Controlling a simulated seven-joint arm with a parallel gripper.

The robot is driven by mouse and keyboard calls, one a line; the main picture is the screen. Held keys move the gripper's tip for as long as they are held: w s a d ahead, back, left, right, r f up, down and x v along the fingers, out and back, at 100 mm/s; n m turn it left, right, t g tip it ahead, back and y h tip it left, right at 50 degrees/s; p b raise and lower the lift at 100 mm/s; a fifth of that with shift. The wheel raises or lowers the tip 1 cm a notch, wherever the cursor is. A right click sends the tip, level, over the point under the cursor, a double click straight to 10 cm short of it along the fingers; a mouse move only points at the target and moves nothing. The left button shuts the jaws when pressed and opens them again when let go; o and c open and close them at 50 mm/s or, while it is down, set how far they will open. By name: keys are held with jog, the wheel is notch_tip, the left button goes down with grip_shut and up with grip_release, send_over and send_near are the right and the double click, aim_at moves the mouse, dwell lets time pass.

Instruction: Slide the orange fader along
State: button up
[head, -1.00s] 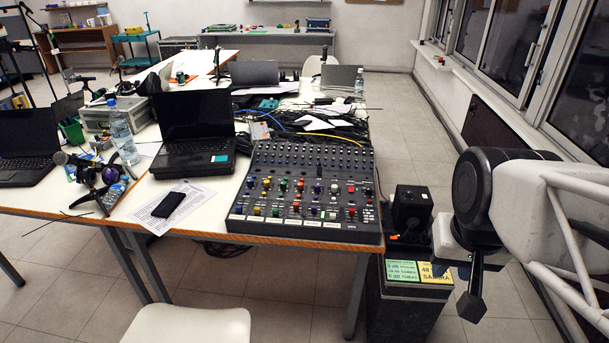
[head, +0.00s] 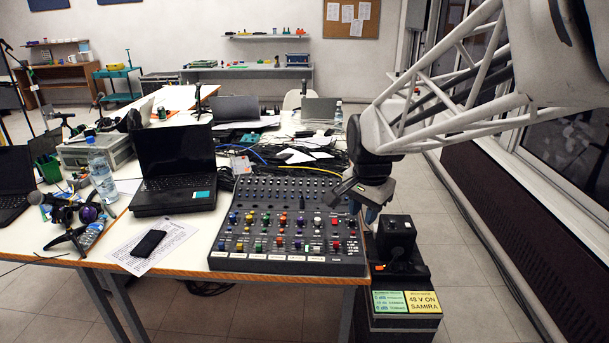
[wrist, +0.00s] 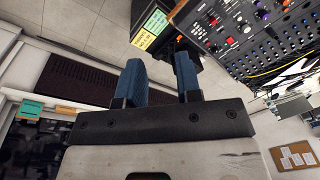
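The black mixing console (head: 290,262) has rows of coloured knobs and sits at the table's right end. Its upper right part shows in the wrist view (wrist: 245,40). A small orange piece (head: 379,267) sits low on the left of a black box (head: 396,235) right of the table. It also shows in the wrist view (wrist: 180,39); I cannot tell whether it is the fader. My gripper (head: 368,212) hangs near the console's right edge, partly hidden in the head view. In the wrist view its blue fingers (wrist: 158,62) stand apart, with nothing between them.
The black box stands on a dark crate with green and yellow labels (head: 405,302). Floor right of the crate is clear.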

jog(key=w+a+f+m, duration=0.2)
jog(key=w+a+f, duration=0.25)
jog(key=w, duration=0.25)
jog(key=w+a+f+m, duration=0.35)
jog(key=w+a, duration=0.25)
jog(key=w, duration=0.2)
jog(key=m+g, duration=0.2)
jog(key=m, duration=0.3)
send_over(279, 238)
jog(key=shift+n, duration=0.25)
notch_tip(279, 238, down, 14)
jog(key=shift+d+f, duration=0.15)
jog(key=shift+f, duration=0.15)
jog(key=shift+f, duration=0.1)
jog(key=shift+f, duration=3.9)
grip_shut()
